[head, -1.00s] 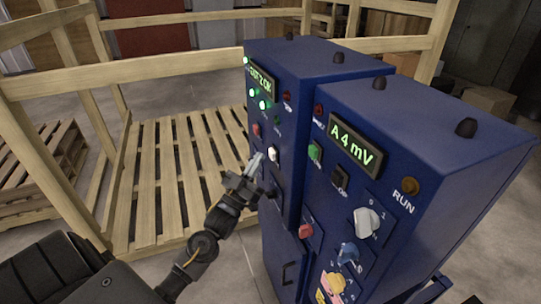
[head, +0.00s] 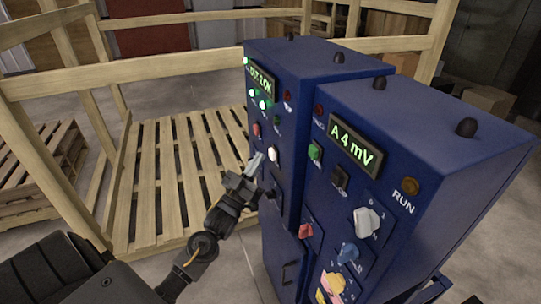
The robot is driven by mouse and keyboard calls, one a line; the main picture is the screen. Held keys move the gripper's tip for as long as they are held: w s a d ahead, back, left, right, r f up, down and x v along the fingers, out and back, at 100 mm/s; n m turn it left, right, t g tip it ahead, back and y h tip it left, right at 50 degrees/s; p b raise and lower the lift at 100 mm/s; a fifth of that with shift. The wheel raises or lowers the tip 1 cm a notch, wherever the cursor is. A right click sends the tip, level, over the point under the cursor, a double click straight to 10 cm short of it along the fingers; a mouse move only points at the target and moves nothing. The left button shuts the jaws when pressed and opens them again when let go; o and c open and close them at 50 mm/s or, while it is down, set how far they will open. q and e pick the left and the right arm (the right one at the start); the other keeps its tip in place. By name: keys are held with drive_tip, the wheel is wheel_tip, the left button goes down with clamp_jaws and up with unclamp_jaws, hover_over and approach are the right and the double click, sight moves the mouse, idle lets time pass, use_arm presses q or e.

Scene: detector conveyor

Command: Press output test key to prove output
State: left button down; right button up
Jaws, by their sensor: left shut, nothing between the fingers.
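Two blue control cabinets stand side by side. The left cabinet (head: 300,60) has a green display (head: 262,84) that seems to read "OUT 2 OK", with lit green lamps (head: 262,105) below it. Its face carries a red button (head: 256,130), a white knob or key (head: 273,154) and a black control (head: 270,190). My left gripper (head: 257,161) is shut and empty, its fingertips just left of the white control; I cannot tell whether they touch the panel. Key labels are too small to read. My right gripper is not in view.
The right cabinet (head: 420,110) has a display (head: 354,146) reading "A 4 mV", a green button (head: 315,150), a white rotary switch (head: 366,222) and a red switch (head: 306,230). A wooden railing (head: 130,75) and slatted pallet (head: 165,180) lie behind and left.

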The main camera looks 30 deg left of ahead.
use_arm(q)
drive_tip(key=shift+w, duration=0.1)
idle(0.3)
drive_tip(key=shift+w+d, duration=0.25)
drive_tip(key=shift+w, duration=0.1)
drive_tip(key=shift+w+d, duration=0.3)
drive_tip(key=shift+w, duration=0.05)
idle(0.9)
drive_tip(key=shift+a, duration=0.1)
drive_tip(key=shift+s+a, duration=0.45)
drive_tip(key=shift+s, duration=0.3)
drive_tip(key=shift+s+a+p, duration=0.3)
drive_tip(key=shift+s+a, duration=0.4)
drive_tip(key=shift+s, duration=0.35)
drive_tip(key=shift+s+a+p, duration=0.3)
drive_tip(key=shift+s+a, duration=0.4)
drive_tip(key=shift+s, duration=0.3)
